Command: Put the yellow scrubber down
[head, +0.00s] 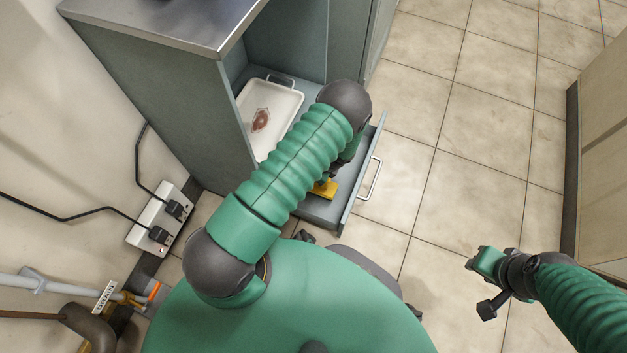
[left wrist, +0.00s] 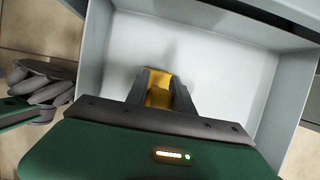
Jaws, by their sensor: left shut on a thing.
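The yellow scrubber (head: 327,188) shows partly in the head view, low in the open drawer (head: 345,213); my left arm covers the rest. In the left wrist view my left gripper (left wrist: 160,98) is shut on the scrubber (left wrist: 158,96), with one dark finger on each side of it. The pale drawer floor (left wrist: 225,70) lies beneath and around them. I cannot tell whether the scrubber touches the floor.
A white tray (head: 290,103) with a small brown item (head: 261,120) is in the cabinet, beside my left arm. The drawer's handle (head: 371,179) faces the tiled floor. A power strip (head: 158,218) with cables is at left. Open floor (head: 440,170) lies to the right.

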